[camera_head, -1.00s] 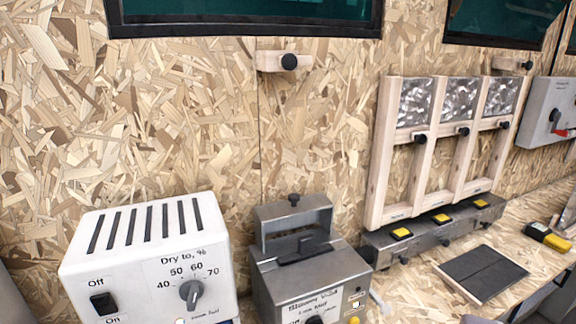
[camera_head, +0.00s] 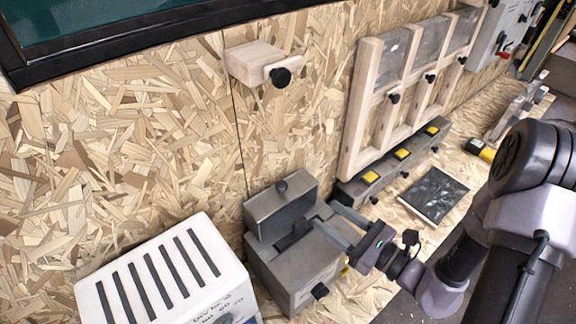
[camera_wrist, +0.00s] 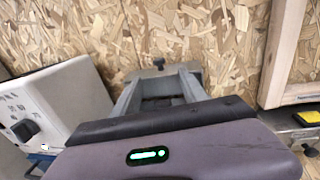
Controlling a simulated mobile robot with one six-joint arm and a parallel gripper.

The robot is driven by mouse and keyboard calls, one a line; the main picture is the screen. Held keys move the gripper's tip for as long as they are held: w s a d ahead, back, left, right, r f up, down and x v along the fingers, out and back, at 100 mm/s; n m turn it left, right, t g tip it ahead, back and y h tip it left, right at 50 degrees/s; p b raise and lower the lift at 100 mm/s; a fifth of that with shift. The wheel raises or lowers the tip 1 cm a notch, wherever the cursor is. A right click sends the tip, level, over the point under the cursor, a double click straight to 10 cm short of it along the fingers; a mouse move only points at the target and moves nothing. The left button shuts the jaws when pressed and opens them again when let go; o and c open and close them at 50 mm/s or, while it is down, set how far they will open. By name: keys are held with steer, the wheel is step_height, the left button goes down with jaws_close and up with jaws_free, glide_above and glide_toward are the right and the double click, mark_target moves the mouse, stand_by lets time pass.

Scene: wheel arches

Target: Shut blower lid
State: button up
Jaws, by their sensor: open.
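The blower is a grey metal box (camera_head: 292,268) in the lower middle of the head view. My gripper (camera_head: 338,222) reaches in from the right, over the box's right side and beside the lid. It is open and holds nothing. My gripper body hides most of the box there. I cannot tell whether the fingers touch the lid.
A white slotted dryer box (camera_head: 165,275) stands left of the blower. A wooden frame (camera_head: 405,90) on the wall and a row of yellow-buttoned units (camera_head: 400,155) are to the right. A wooden block with a knob (camera_head: 262,65) is on the wall above. A dark pad (camera_head: 433,195) lies on the bench.

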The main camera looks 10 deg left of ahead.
mark_target(283, 185)
steer(key=p+x, duration=0.1)
steer(key=x, duration=1.4)
steer(key=shift+a, duration=0.4)
jaws_close()
